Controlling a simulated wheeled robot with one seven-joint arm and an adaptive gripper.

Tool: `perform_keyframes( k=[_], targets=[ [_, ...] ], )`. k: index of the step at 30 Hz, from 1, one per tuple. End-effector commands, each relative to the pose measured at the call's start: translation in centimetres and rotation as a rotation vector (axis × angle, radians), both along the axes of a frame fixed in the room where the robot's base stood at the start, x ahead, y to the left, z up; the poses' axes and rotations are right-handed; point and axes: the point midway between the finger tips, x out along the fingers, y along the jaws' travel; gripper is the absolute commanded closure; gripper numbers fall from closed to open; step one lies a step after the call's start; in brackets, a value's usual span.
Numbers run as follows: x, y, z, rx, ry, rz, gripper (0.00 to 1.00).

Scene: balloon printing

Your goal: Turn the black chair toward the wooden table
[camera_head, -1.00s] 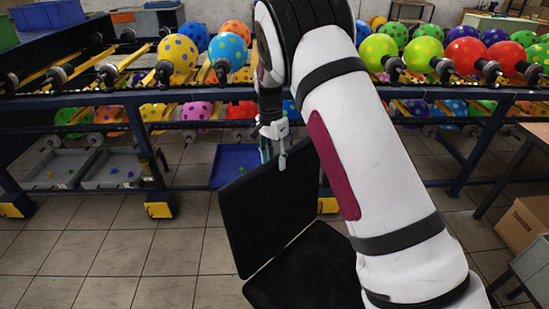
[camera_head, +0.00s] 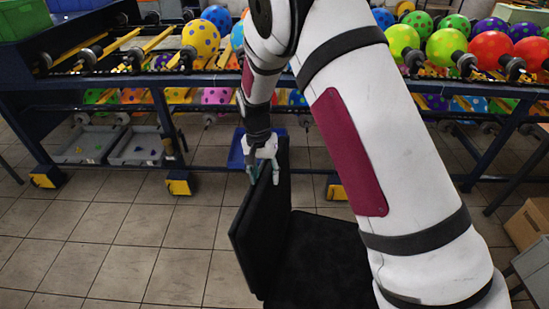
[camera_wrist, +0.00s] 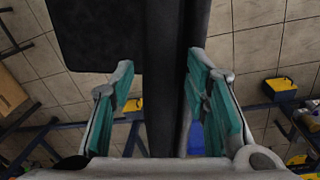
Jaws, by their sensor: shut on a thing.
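The black chair (camera_head: 318,250) stands low in the centre of the head view, its backrest (camera_head: 262,225) upright at the left of the seat and seen at a steep angle. My gripper (camera_head: 264,174) is at the top edge of the backrest, shut on it. In the wrist view the teal-padded fingers (camera_wrist: 160,88) lie on either side of the dark backrest (camera_wrist: 168,50), and the seat (camera_wrist: 95,35) shows at the upper left. My arm hides the chair's right side. A brown tabletop (camera_head: 544,127), perhaps the wooden table, shows only at the right edge.
A blue-framed rack (camera_head: 105,92) with dotted balloons runs across the back. Grey trays (camera_head: 135,146) and a blue bin (camera_head: 238,150) are beneath it. A cardboard box (camera_head: 530,224) is at the right. The tiled floor left of the chair is clear.

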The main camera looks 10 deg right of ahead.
Motion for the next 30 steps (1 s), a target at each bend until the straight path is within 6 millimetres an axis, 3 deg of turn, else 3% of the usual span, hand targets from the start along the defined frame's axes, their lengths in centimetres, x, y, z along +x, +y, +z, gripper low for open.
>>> perform_keyframes(
  k=[3, 12, 19, 30],
  targets=[
    [-2.6, 0.9, 0.4, 0.001, 0.002, 0.094, 1.0],
    [-6.5, 1.8, 0.2, 0.001, 0.002, 0.26, 1.0],
    [-7.8, 2.0, 0.1, 0.001, 0.0, 0.316, 1.0],
    [-8.0, 2.0, 0.0, 0.001, -0.002, 0.328, 1.0]
  ],
)
